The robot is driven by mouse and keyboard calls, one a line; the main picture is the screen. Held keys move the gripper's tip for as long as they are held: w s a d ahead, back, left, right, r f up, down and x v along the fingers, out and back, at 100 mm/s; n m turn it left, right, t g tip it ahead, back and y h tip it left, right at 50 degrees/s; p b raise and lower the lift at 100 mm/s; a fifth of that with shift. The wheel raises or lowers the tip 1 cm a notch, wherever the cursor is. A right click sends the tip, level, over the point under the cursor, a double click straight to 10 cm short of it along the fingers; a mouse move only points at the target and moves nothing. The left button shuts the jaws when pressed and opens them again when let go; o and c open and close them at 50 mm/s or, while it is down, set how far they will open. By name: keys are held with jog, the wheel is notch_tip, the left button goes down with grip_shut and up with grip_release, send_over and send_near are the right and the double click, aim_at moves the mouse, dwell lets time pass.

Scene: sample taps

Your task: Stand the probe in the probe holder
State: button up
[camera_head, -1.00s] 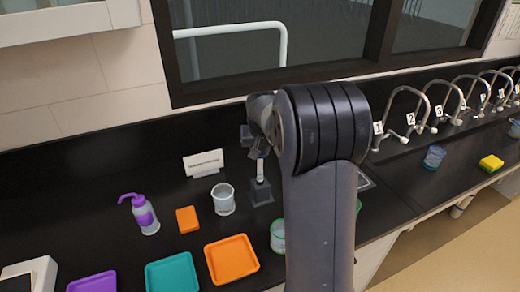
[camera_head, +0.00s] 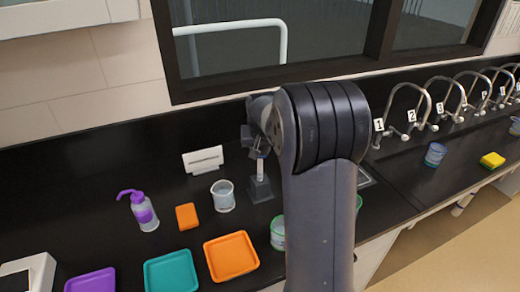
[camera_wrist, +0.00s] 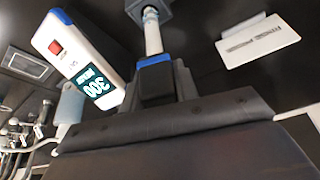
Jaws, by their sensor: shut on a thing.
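The probe is a slim white rod with a blue band; it shows in the wrist view (camera_wrist: 152,38) and small in the head view (camera_head: 261,165). My gripper (camera_wrist: 155,85) is shut on its blue-banded end; in the head view my gripper (camera_head: 257,143) is partly hidden by my arm. The probe holder is a dark grey block (camera_head: 260,188) on the black bench, below my gripper. In the wrist view the holder (camera_wrist: 135,8) is at the top edge, partly cut off. The probe's far end meets the holder; how deep it sits I cannot tell.
A white meter reading 300 (camera_wrist: 80,60) is close to my gripper. A white card (camera_head: 203,160), a beaker (camera_head: 223,196), an orange block (camera_head: 187,216) and a wash bottle (camera_head: 143,212) stand left of the holder. Trays lie in front; numbered taps are right.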

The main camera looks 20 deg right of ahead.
aim_at(260, 164)
jog(key=shift+f+b, duration=2.25)
jog(key=shift+f, duration=0.85)
jog(key=o, duration=1)
jog(key=shift+o, duration=0.4)
jog(key=o, duration=0.5)
jog(key=shift+o, duration=0.2)
jog(key=shift+r, duration=0.1)
jog(key=p+v, duration=0.4)
jog(key=v, duration=0.2)
jog(key=shift+r, duration=0.45)
jog(key=shift+f, duration=0.1)
